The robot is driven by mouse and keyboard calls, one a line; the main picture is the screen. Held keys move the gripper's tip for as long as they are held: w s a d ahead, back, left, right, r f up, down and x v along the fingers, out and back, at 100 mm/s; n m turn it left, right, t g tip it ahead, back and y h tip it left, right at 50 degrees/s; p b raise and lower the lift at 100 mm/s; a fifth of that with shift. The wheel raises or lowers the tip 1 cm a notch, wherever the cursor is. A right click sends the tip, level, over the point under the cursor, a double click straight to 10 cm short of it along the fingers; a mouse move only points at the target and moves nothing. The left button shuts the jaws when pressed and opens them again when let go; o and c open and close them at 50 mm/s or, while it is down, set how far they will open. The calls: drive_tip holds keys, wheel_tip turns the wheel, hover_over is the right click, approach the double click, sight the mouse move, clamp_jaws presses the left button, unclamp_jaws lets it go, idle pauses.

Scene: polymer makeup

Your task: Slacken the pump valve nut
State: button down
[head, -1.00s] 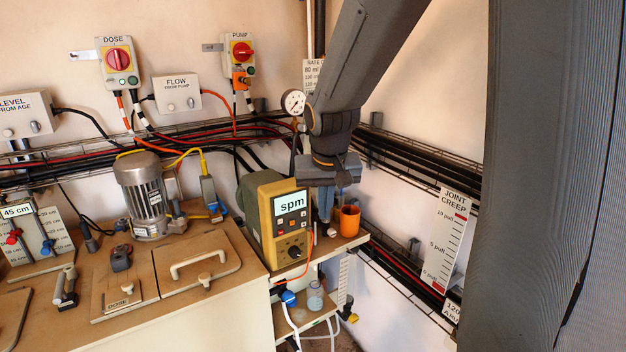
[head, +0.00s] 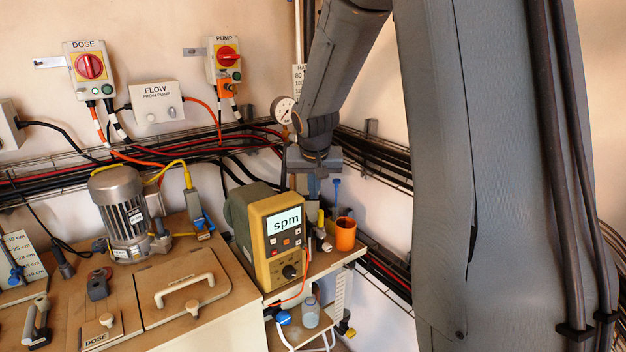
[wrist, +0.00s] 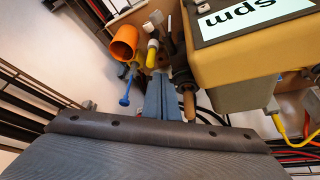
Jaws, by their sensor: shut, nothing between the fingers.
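The pump (head: 262,236) is an ochre and grey box with an "spm" display, standing on a small shelf; it also shows at the upper right of the wrist view (wrist: 235,55). My gripper (head: 313,188) is behind and right of the pump in the head view. In the wrist view its blue-grey fingers (wrist: 160,78) are together and empty. They point among several small upright parts: a yellow one with a white top (wrist: 152,50), a blue-handled one (wrist: 127,92) and a dark one with a tan end (wrist: 188,100). I cannot tell which part is the valve nut, or whether the fingers touch anything.
An orange cup (head: 345,234) stands on the shelf just right of the small parts. A gauge (head: 283,110) and cable trays (head: 376,155) lie along the wall close to my arm. A motor (head: 122,213) and a lidded bench (head: 190,285) are at left. A clear jar (head: 310,312) stands below.

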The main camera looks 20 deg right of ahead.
drive_tip(key=shift+p+x, duration=0.3)
drive_tip(key=shift+x, duration=1.45)
drive_tip(key=shift+w+d, duration=0.4)
drive_tip(key=shift+w, duration=0.2)
drive_tip(key=shift+r, duration=0.1)
